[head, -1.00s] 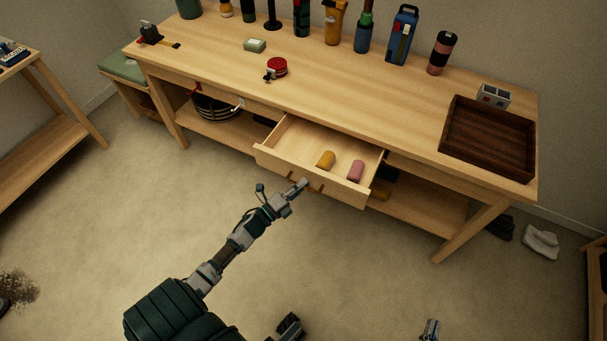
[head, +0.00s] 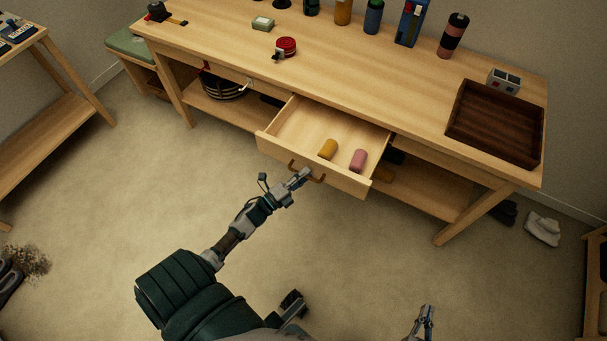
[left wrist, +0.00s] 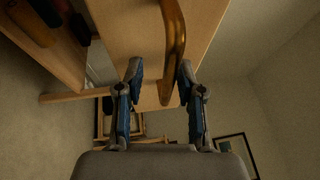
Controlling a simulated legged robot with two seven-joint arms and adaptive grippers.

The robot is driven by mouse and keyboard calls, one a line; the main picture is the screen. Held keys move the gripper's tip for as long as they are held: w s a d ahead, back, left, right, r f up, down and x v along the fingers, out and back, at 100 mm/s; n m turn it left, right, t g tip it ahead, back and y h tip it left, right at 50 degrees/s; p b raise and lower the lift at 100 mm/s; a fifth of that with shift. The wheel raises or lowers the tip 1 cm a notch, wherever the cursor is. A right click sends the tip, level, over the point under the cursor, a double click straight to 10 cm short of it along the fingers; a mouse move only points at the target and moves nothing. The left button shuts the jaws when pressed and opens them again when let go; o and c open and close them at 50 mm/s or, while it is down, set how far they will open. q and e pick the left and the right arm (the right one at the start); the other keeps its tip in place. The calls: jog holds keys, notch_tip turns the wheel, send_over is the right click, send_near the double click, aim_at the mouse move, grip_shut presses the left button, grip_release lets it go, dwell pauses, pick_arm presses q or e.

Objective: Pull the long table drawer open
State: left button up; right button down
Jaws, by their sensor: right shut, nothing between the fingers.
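The long light-wood drawer (head: 285,140) stands pulled well out of the workbench in the head view. A yellow cylinder (head: 327,149) and a pink cylinder (head: 358,160) lie in it. Its front carries a brown curved handle (head: 318,179), which shows as a brass-coloured bar in the left wrist view (left wrist: 175,40). My left gripper (head: 303,175) is at the handle. Its fingers are apart (left wrist: 160,75), with the bar between them, close to the right-hand finger and with a gap at the left. My right gripper (head: 429,310) is shut and empty, low over the floor.
The workbench (head: 380,85) holds a red round object (head: 286,46), a dark wooden tray (head: 460,125) and several bottles along the back. A lower shelf (head: 430,190) runs beneath. The floor (head: 350,250) in front of the drawer is clear.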

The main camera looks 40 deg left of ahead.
pick_arm(q)
jog(key=shift+r, duration=0.2)
jog(key=shift+s+a, duration=0.1)
jog(key=shift+s, duration=0.2)
jog(key=v, duration=1.1)
jog(key=shift+f, duration=0.25)
jog(key=shift+s, duration=0.1)
